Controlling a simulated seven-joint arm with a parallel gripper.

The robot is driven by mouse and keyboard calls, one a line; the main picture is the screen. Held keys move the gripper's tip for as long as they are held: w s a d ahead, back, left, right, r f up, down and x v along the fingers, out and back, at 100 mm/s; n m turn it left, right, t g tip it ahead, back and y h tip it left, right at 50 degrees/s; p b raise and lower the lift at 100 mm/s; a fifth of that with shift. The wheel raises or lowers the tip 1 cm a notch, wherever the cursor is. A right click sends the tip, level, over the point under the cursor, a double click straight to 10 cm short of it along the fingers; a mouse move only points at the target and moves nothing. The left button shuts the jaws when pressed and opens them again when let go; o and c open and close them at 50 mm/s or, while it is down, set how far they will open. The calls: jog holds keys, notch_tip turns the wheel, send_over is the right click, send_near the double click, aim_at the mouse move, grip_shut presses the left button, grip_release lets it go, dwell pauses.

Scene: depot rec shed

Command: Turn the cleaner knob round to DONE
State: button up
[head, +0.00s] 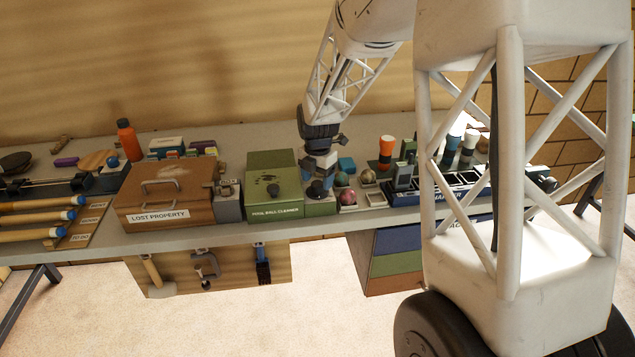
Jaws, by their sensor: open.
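The green pool ball cleaner (262,212) stands on the bench near the middle, with its name on the front. I cannot tell which of these is the knob, and no DONE mark is readable. My gripper (320,176) points down over the cleaner's right end, open, and partly covers that area. I cannot tell whether its fingers touch or surround the dark part.
The brown lost property box (160,193) stands left of the cleaner, with a small grey vise-like block (229,207) between. Pool balls (348,197) lie in a light tray close on the right, beside a dark marker rack (440,190). An orange bottle (129,139) stands at the back left.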

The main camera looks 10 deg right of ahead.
jog(key=shift+f, duration=0.75)
jog(key=c, duration=0.9)
jog(key=shift+m, duration=0.3)
